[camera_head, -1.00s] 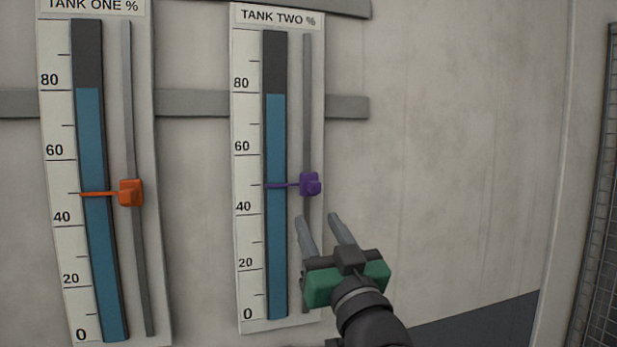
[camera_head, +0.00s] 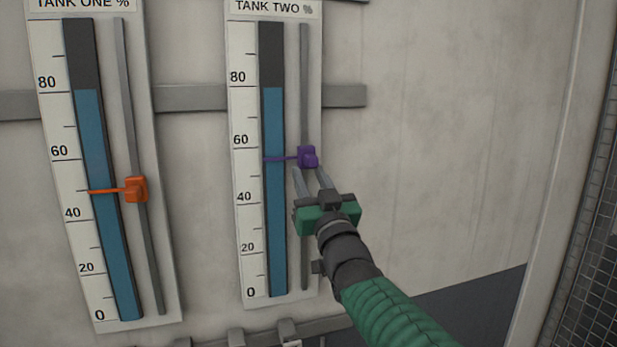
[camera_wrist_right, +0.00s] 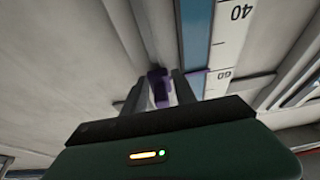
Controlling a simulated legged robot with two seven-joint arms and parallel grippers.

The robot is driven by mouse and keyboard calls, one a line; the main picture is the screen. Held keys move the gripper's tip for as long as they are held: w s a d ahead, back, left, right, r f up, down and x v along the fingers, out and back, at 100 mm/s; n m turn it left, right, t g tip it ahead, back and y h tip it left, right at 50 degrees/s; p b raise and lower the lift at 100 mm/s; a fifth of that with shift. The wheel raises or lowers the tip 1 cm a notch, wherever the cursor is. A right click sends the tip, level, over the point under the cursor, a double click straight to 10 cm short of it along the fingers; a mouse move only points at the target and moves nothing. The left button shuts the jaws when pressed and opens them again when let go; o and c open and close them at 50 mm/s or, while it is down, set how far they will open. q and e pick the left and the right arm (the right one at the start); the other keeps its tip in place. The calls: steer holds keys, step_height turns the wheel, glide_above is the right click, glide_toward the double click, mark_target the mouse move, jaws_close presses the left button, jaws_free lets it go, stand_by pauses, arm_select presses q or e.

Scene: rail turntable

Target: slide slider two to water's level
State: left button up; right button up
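Slider two is a purple knob (camera_head: 308,157) with a thin pointer, on the grey track right of the TANK TWO gauge. Its pointer reads a little under 60. The blue water (camera_head: 273,200) in that gauge stands a little under 80, above the pointer. My right gripper (camera_head: 310,168) comes from below right, with its fingertips at the knob. Exact finger contact is hard to see. My left gripper is not in view.
A grey horizontal rail (camera_head: 195,101) runs behind both panels. Bare wall lies right of TANK TWO; a mesh panel (camera_head: 590,200) is at the far right.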

steer(key=shift+w+d+f, duration=0.1)
steer(key=shift+w+f, duration=0.05)
jaws_close()
steer(key=shift+d, duration=0.1)
steer(key=shift+c, duration=2)
jaws_free()
steer(key=shift+w, duration=0.1)
